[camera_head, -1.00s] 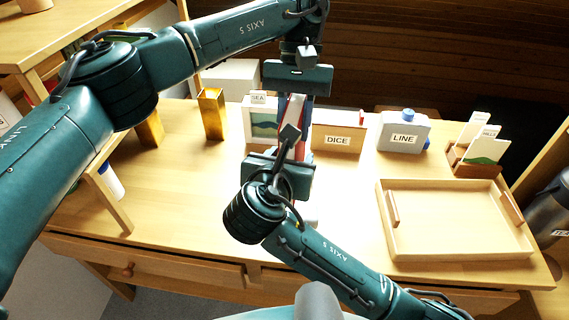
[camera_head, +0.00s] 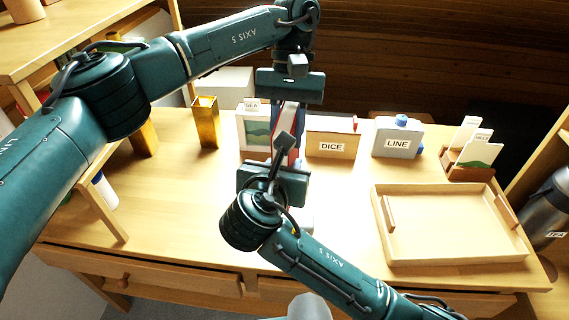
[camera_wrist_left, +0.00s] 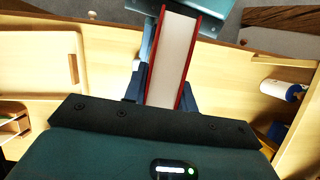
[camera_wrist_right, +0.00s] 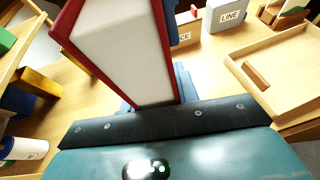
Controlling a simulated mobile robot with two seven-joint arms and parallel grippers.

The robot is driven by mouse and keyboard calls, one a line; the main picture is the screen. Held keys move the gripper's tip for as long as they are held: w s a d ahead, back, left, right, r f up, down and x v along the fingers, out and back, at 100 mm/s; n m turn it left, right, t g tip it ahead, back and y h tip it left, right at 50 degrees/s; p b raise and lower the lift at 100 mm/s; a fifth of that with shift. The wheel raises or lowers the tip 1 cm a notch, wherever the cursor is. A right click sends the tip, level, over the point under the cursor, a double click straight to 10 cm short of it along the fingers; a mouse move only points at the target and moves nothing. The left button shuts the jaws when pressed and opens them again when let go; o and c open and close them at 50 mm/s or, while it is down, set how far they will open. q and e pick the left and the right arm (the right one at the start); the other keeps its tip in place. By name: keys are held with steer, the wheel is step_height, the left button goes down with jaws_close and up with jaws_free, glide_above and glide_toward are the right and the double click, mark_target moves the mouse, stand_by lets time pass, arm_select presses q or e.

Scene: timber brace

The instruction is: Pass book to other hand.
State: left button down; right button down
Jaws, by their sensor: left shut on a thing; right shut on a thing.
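A book with a red cover and white page edges shows large in the right wrist view (camera_wrist_right: 118,50) and in the left wrist view (camera_wrist_left: 173,60). In the head view only a narrow part of the book (camera_head: 290,116) shows between the grippers. My left gripper (camera_head: 290,100) is shut on its far end. My right gripper (camera_head: 275,160) is shut on its near end. Both hold the book at once, above the table. My grippers hide most of the book in the head view.
A wooden tray (camera_head: 455,258) lies at the right of the table. A DICE box (camera_head: 332,137), a LINE container (camera_head: 397,137), a SEA card box (camera_head: 253,130) and a gold cup (camera_head: 206,122) stand behind. A card holder (camera_head: 470,172) is at back right. The front middle table is clear.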

arm_select(q)
steer(key=c, duration=1)
jaws_free()
steer(key=shift+d, duration=0.1)
steer(key=shift+c, duration=0.2)
